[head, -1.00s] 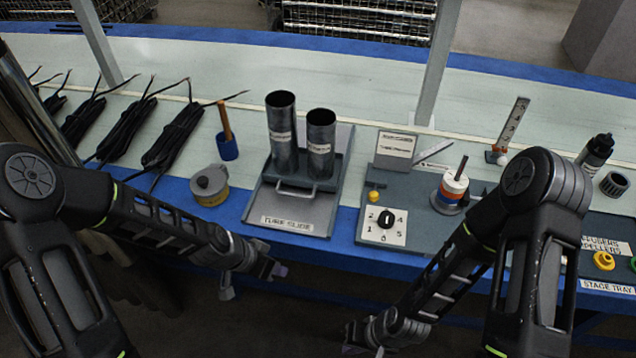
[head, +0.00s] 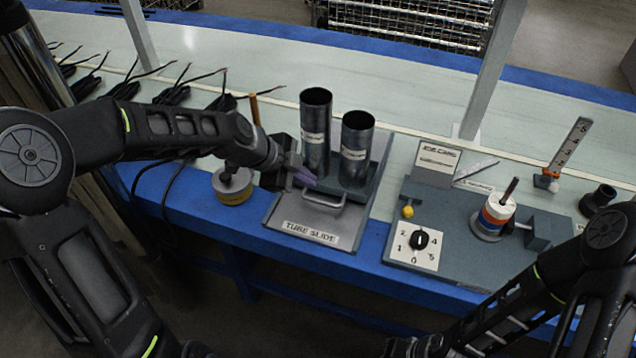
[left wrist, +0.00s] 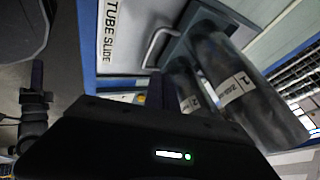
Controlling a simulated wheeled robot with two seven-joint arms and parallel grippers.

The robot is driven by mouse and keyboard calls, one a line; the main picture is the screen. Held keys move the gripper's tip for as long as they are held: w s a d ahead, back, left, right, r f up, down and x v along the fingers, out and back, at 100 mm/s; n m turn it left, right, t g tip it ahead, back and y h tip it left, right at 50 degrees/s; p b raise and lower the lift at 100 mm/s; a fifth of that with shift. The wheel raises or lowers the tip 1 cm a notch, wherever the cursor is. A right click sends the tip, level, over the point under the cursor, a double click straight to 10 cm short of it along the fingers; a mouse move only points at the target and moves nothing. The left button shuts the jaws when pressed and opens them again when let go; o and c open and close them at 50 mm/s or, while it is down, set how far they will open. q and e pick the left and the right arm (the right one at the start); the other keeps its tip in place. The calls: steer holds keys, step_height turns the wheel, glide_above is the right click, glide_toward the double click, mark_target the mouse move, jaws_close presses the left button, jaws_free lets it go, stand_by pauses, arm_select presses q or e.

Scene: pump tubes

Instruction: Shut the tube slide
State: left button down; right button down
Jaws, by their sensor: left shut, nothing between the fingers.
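The tube slide (head: 286,224) is a grey base with a "TUBE SLIDE" label at its front edge. Its carriage (head: 362,192) carries two upright dark metal tubes, a left one (head: 316,128) and a right one (head: 356,150), and has a light bar handle (head: 325,199) at its front. My left gripper (head: 306,178) is shut and empty, just left of the handle and in front of the left tube. In the left wrist view the handle (left wrist: 154,46) and label show beyond my gripper. I cannot tell whether the fingers touch the handle. My right gripper is not clearly visible at the bottom.
A yellow-and-grey round can (head: 232,188) stands left of the slide, close to my left arm. A grey dial panel (head: 440,215) with a yellow knob and stacked rings stands right. Black cable bundles lie at the left. A grey post (head: 490,75) rises behind.

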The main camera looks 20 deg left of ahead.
arm_select(q)
glide_toward(337, 194)
steer(key=x, duration=0.5)
steer(key=shift+s+f, duration=0.1)
steer(key=shift+f, duration=0.1)
arm_select(e)
steer(key=shift+f, duration=0.1)
steer(key=shift+f, duration=0.1)
